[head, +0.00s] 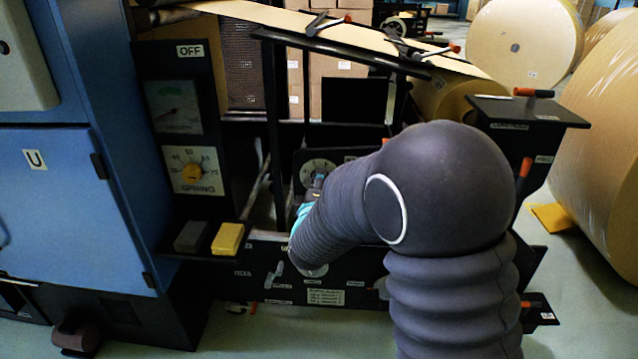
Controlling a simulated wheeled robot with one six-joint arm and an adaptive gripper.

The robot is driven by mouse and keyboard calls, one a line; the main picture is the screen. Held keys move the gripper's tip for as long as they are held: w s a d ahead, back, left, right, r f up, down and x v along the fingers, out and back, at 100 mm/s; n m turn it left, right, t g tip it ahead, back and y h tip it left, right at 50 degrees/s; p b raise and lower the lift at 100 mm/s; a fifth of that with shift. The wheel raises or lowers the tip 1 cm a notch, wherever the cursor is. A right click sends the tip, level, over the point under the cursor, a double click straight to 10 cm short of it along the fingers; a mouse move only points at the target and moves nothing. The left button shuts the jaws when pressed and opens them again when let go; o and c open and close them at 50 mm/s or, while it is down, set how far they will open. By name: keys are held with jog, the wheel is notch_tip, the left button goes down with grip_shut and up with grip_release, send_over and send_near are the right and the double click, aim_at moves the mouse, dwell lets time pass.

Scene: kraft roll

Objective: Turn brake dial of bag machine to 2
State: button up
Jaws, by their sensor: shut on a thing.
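The brake dial (319,166) is a round pale scale on a dark panel of the bag machine, left of my arm. Its upper part shows; its lower part and knob are largely hidden behind my gripper. My gripper (317,183) reaches the dial from the front, with a teal part showing below its dark fingers. It is shut on the dial's knob. The numbers and the pointer's setting are too small and covered to read.
A blue cabinet (55,205) stands at left. Large kraft rolls (598,150) stand at right. Levers sit below the dial.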

jog(key=shift+n, duration=0.6)
jog(key=o, duration=1.1)
jog(key=shift+o, duration=0.2)
jog(key=s, duration=1.2)
jog(key=shift+a, duration=0.25)
